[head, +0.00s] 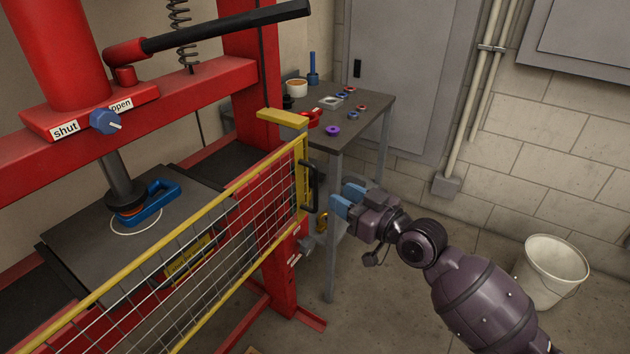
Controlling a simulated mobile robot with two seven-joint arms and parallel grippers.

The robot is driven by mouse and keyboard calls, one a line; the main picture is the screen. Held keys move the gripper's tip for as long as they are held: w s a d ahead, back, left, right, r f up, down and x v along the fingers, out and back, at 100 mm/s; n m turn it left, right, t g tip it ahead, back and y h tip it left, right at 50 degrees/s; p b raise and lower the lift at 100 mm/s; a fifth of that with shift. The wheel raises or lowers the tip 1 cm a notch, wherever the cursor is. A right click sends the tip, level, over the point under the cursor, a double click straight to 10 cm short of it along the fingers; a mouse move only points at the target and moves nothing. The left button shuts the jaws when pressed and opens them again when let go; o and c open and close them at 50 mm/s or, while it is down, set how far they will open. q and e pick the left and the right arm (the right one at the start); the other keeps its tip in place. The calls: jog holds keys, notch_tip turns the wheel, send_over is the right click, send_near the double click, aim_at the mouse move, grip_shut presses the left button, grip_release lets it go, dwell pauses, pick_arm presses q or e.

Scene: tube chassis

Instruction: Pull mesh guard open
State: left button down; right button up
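The mesh guard (205,265) is a yellow-framed wire panel across the front of the red press (285,275). Its right end stands at the press's right post, so it looks closed. A black upright handle (313,187) sits at that end. My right gripper (343,204) comes in from the right, with its blue fingertips a little to the right of the handle and pointing at it. The fingers look apart with nothing between them, and a gap shows between them and the handle. My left gripper is not in view.
Behind the guard, a blue tool (155,203) lies on the press plate under the ram. A grey side table (375,105) with small parts stands beyond the handle. A white bucket (550,270) is at the right. The floor between is clear.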

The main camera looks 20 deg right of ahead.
aim_at(317, 183)
jog(key=x, duration=0.8)
jog(key=shift+w+b, duration=0.15)
jog(key=shift+b, duration=0.25)
grip_shut()
